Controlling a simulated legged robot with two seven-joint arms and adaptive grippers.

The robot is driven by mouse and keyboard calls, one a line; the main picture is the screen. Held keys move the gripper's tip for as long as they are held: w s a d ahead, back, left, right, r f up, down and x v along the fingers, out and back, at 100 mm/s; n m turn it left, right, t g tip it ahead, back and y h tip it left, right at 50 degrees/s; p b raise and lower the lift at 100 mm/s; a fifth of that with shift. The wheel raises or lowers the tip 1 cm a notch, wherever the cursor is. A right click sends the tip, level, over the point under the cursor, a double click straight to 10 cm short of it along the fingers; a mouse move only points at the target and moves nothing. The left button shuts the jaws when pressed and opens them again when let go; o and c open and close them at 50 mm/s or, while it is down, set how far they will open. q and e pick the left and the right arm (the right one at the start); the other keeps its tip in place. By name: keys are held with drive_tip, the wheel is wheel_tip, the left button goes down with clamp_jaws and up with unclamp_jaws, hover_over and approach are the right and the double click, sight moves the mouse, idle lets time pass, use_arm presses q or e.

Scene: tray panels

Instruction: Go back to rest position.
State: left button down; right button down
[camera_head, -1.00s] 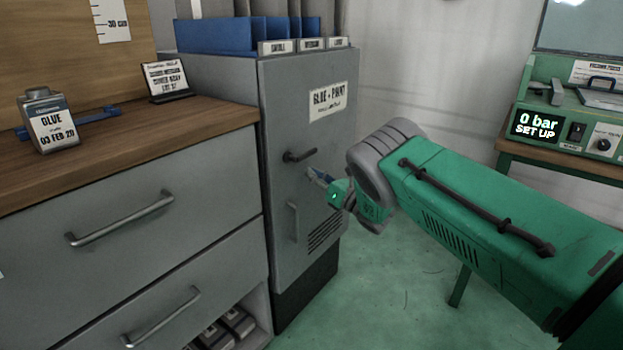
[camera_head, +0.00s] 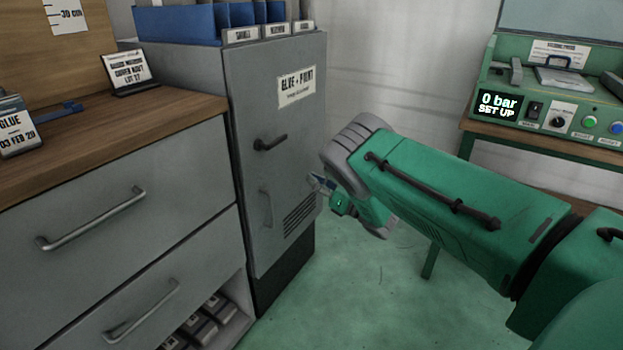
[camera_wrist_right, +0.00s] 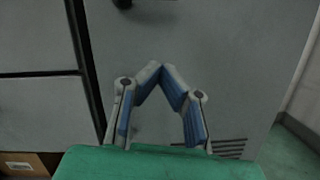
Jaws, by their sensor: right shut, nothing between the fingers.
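My right arm, green with grey joints, comes in from the right in the head view. My right gripper (camera_head: 322,183) is in front of the grey cabinet (camera_head: 282,135), lower than its dark lever handle (camera_head: 270,143). In the right wrist view the blue-padded fingers of the right gripper (camera_wrist_right: 161,70) meet at their tips, with nothing between them. The cabinet door (camera_wrist_right: 215,55) fills much of the background behind them, and the fingers look apart from it. My left gripper is in no view.
A grey drawer unit (camera_head: 120,165) with a wooden top stands at the left. A glue bottle (camera_head: 15,130) and a small sign (camera_head: 130,72) are on it. A green bench machine (camera_head: 510,75) stands at the back right. Green floor (camera_head: 350,300) is open below my arm.

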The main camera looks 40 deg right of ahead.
drive_tip(key=shift+d, duration=0.15)
drive_tip(key=s+a+f+m+g+h+p, duration=0.4)
drive_tip(key=s+m, duration=0.3)
drive_tip(key=m, duration=0.4)
drive_tip(key=s+a+f+m+g+h+p, duration=0.1)
drive_tip(key=s+f+m+g+h+p, duration=0.25)
drive_tip(key=s+f+m, duration=0.55)
drive_tip(key=s+a+r+m+g+p, duration=0.1)
drive_tip(key=s+a+r+m+g, duration=0.1)
drive_tip(key=s, duration=0.7)
drive_tip(key=s+a+r+m+g+p, duration=0.2)
drive_tip(key=s+a+m+g, duration=0.3)
drive_tip(key=s+m, duration=0.4)
drive_tip(key=s+a+r+m+g+p, duration=0.1)
drive_tip(key=s+a+m+g, duration=0.3)
drive_tip(key=s, duration=0.6)
drive_tip(key=shift+a+r+m+p, duration=0.3)
drive_tip(key=shift+a+r+m, duration=0.3)
drive_tip(key=shift+a+m, duration=0.3)
drive_tip(key=shift+g, duration=0.25)
